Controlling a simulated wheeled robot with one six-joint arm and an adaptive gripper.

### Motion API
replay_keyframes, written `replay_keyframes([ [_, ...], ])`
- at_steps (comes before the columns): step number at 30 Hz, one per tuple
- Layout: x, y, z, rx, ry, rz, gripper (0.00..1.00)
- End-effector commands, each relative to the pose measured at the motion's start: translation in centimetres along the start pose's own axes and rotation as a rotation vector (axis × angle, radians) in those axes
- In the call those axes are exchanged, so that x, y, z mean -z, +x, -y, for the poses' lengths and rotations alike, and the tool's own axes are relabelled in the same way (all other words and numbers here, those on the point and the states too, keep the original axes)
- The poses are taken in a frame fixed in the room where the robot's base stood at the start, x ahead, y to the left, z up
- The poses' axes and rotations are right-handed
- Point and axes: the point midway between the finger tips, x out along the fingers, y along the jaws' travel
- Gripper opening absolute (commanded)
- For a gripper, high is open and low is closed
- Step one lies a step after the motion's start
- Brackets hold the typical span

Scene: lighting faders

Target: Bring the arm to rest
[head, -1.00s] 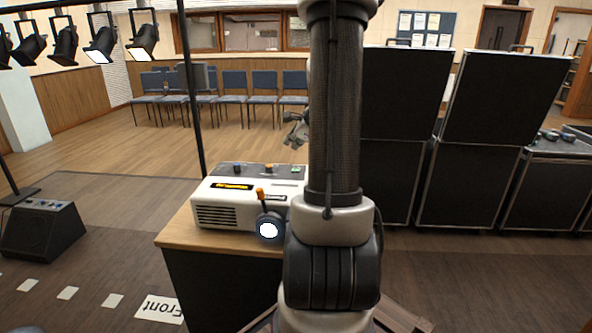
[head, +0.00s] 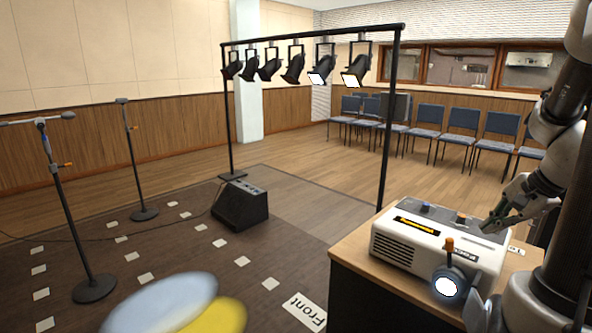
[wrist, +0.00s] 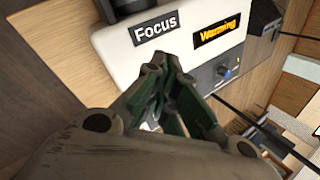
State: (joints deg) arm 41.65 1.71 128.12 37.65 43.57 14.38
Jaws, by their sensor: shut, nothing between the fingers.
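My gripper (head: 497,219) is at the right of the head view, beside the right end of the white control box and near its top. In the wrist view my gripper (wrist: 166,82) points at the box, with its fingers together and nothing between them. The white control box (head: 408,253) stands on a wooden-topped desk (head: 352,250). It has an orange-tipped lever (head: 449,246), a lit round lamp (head: 447,284) and an amber display (head: 414,225). In the wrist view the box (wrist: 115,60) carries a "Focus" label (wrist: 154,32) and a display reading "Warming" (wrist: 220,36).
A lighting frame (head: 388,130) with several spotlights stands behind the desk, two of them lit. Microphone stands (head: 92,287) and a floor speaker (head: 240,206) are at the left. Blurred blue and yellow shapes (head: 165,302) fill the lower foreground. Blue chairs (head: 428,119) line the back.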

Motion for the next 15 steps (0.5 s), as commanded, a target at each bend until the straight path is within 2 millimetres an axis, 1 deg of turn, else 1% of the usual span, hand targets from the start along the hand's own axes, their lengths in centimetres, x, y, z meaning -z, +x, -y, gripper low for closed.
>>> replay_keyframes([
  [1,-2.3,-1.0,-0.7,-0.046,-0.141,0.017,0.00],
  [3,-5.1,-2.6,-2.0,-0.119,-0.353,0.041,0.00],
  [5,-7.4,-4.0,-3.2,-0.180,-0.539,0.057,0.00],
  [6,-8.8,-5.0,-4.0,-0.219,-0.664,0.062,0.00],
  [9,-11.7,-7.5,-5.7,-0.302,-0.962,0.054,0.00],
  [10,-12.3,-8.1,-6.1,-0.320,-1.038,0.046,0.00],
  [12,-13.7,-9.4,-6.5,-0.336,-1.184,0.014,0.00],
  [15,-15.5,-10.5,-6.3,-0.302,-1.328,-0.037,0.00],
])
